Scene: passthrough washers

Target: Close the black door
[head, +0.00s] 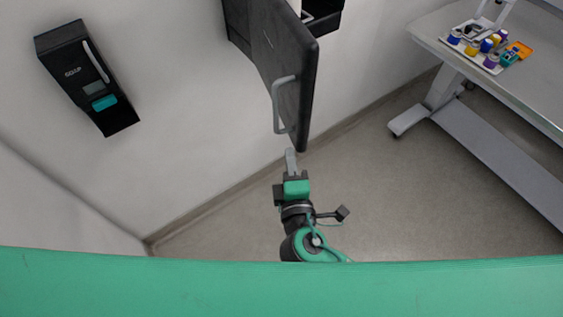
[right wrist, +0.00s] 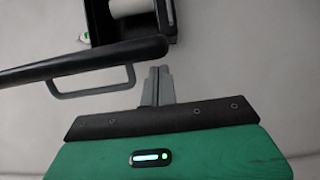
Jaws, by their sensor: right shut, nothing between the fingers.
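The black door (head: 290,75) stands swung open from a black wall cabinet (head: 325,22), with a grey bar handle (head: 278,105) on its left face. In the right wrist view the door (right wrist: 75,66) is seen nearly edge-on, with the handle (right wrist: 95,92) just below it in the picture. My right gripper (head: 290,153) is shut and empty, near the door's lower end in the head view. My left gripper is not in view.
A white roll (right wrist: 130,8) sits in the open cabinet. A black soap dispenser (head: 85,78) is on the wall at left. A white table (head: 500,62) with a tray of coloured items stands at right. The grey floor (head: 345,190) between is clear.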

